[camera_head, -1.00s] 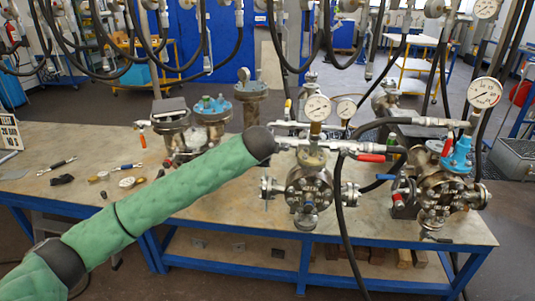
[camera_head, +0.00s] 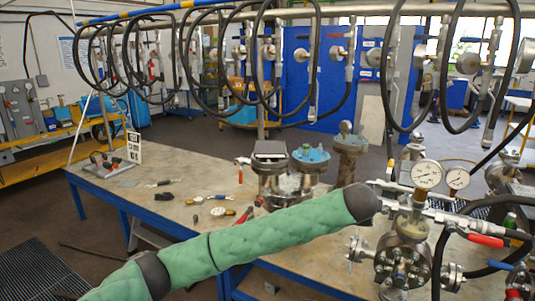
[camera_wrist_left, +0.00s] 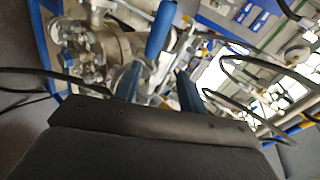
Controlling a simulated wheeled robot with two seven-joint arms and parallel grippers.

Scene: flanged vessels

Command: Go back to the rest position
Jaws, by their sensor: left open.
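My left arm in its green padded sleeve crosses the head view from the lower left and ends at a dark cap in front of the flanged vessel (camera_head: 402,262) with a pressure gauge (camera_head: 427,174). The fingers are hidden in that view. In the left wrist view my left gripper (camera_wrist_left: 173,58) shows two blue fingers apart, with nothing seen held between them. A metal flanged vessel (camera_wrist_left: 98,52) lies beyond it there, tilted in the picture. I cannot tell whether the fingers touch anything. My right gripper is in neither view.
The workbench (camera_head: 165,165) carries more vessels, one with a blue top (camera_head: 310,155), and small loose tools. Black hoses (camera_head: 312,60) hang from an overhead pipe. A yellow trolley (camera_head: 60,150) stands at the left.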

